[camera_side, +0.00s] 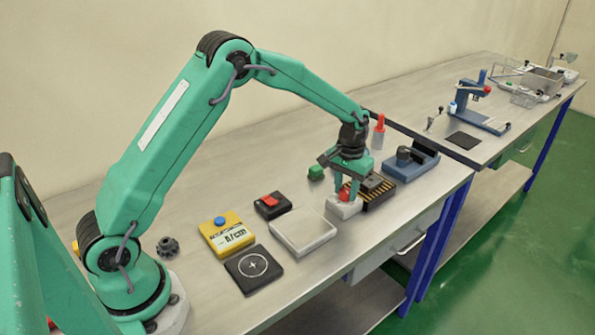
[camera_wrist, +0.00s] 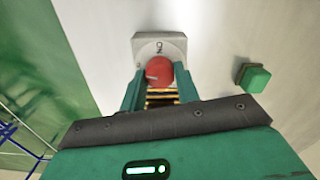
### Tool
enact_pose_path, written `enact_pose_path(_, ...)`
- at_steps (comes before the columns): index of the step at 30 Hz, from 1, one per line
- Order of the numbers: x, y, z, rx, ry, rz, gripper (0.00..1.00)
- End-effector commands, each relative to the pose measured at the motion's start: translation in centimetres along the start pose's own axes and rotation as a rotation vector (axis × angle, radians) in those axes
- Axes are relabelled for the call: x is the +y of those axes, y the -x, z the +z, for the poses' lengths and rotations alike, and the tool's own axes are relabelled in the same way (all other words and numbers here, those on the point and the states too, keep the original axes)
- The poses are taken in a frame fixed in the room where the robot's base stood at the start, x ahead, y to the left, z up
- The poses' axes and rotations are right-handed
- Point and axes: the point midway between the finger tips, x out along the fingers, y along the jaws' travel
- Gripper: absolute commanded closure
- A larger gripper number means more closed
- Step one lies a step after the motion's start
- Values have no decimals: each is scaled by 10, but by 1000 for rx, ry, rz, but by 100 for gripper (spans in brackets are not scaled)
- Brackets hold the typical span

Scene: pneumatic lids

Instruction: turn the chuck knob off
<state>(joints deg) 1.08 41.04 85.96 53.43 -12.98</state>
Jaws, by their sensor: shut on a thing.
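The chuck knob is red and sits on a light grey block (camera_side: 343,209). In the wrist view the red knob (camera_wrist: 158,70) is between my two green fingers, and the block (camera_wrist: 148,45) shows beyond it with lettering that looks like an upside-down "ON". In the side view the knob (camera_side: 345,195) is partly hidden by the fingers. My gripper (camera_side: 347,190) points down over the block and is shut on the knob. A pale mark shows on the knob's left side in the wrist view.
A black ribbed part (camera_side: 377,187) lies just right of the knob block, and a pale square plate (camera_side: 302,231) lies left. A green block (camera_side: 316,172) and a red-topped post (camera_side: 379,130) stand behind. A blue device (camera_side: 411,162) is farther right. The bench's front edge is close.

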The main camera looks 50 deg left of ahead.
Motion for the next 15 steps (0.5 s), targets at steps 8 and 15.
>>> enact_pose_path(8, 4, -2, 3, -16, 174, -5, 91)
enact_pose_path(15, 4, -2, 3, -18, 244, -7, 91)
